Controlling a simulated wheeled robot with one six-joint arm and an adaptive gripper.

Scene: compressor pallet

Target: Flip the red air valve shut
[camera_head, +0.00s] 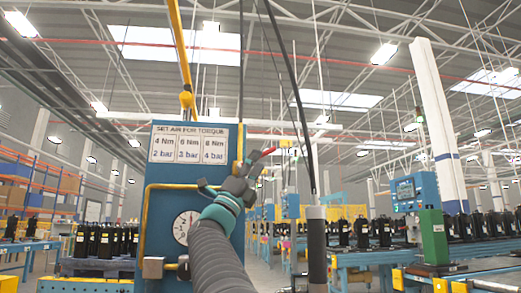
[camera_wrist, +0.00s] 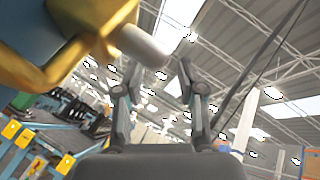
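My gripper (camera_head: 251,155) is raised in front of the right edge of the blue panel in the head view. In the wrist view its two fingers (camera_wrist: 160,75) stand apart with nothing between them. A small red piece (camera_head: 268,151), which looks like the valve's lever, shows at the right finger in the head view. I cannot tell whether they touch. There, a blurred yellow pipe fitting (camera_wrist: 90,45) with a pale cylindrical end (camera_wrist: 143,46) is close by, near the left fingertip. The valve body is not clearly visible.
The blue panel (camera_head: 161,220) carries a torque chart (camera_head: 188,144), a round gauge (camera_head: 184,227) and yellow piping (camera_head: 143,213). A dark hanging cable and a grey post (camera_head: 316,250) stand right of my arm. Conveyors with black units (camera_head: 103,240) lie beyond.

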